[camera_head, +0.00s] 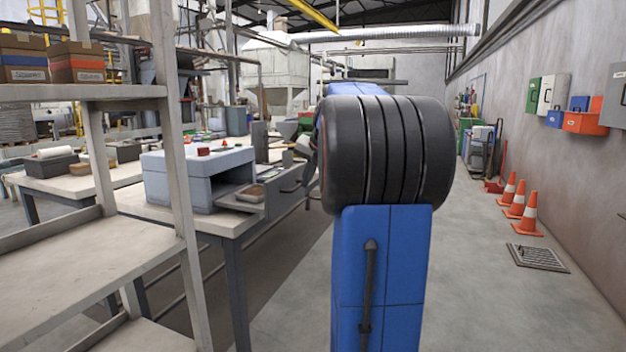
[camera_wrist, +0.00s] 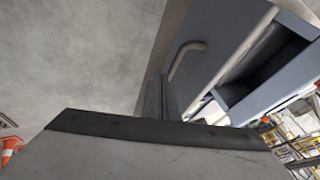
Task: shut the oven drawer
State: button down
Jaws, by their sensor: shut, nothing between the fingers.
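The oven (camera_head: 195,180) is a grey-blue box on the workbench, left of my arm in the head view. Its drawer (camera_head: 283,194) is pulled out to the right, with a dark bar handle on the outer face. A small brown-filled tray (camera_head: 250,193) sits in the open drawer. In the wrist view the drawer's front panel (camera_wrist: 208,22) and curved handle (camera_wrist: 187,56) are close. My gripper (camera_wrist: 161,97) is shut and empty, its fingers near the front panel below the handle; I cannot tell whether they touch. In the head view my arm mostly hides the gripper.
A beige shelf rack (camera_head: 90,92) with boxes stands at the near left. The workbench (camera_head: 150,208) runs away behind the oven. Orange cones (camera_head: 528,215) and a floor grate (camera_head: 537,258) lie along the right wall. The floor between my arm and the cones is clear.

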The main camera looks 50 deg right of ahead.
jog(key=shift+w, duration=0.1)
dwell(0.3)
jog(key=w+a, duration=0.2)
jog(key=w, duration=0.4)
jog(key=w+a, duration=0.3)
jog(key=w, duration=0.3)
jog(key=w+a, duration=0.2)
jog(key=w, duration=0.4)
jog(key=shift+w+a, duration=0.25)
jog(key=shift+a, duration=0.15)
jog(key=shift+w+a, duration=0.25)
jog(key=shift+w, duration=0.45)
